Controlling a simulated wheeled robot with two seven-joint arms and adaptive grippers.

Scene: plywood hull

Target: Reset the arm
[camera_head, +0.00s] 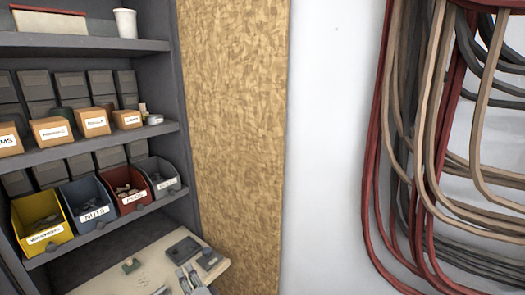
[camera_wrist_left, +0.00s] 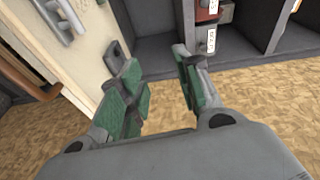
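My left gripper (camera_head: 188,274) shows at the bottom edge of the head view, over the pale worktop (camera_head: 105,283). Only its front part is in that view. In the left wrist view the same gripper (camera_wrist_left: 150,72) has two grey fingers with green pads. The fingers stand apart with nothing between them. My right gripper is in neither view.
A grey shelf unit (camera_head: 80,158) at left holds yellow (camera_head: 38,218), blue (camera_head: 88,203) and red (camera_head: 127,188) bins and cardboard boxes. A dark tray (camera_head: 183,249) lies on the worktop. Red, tan and grey cables (camera_head: 430,170) hang at right.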

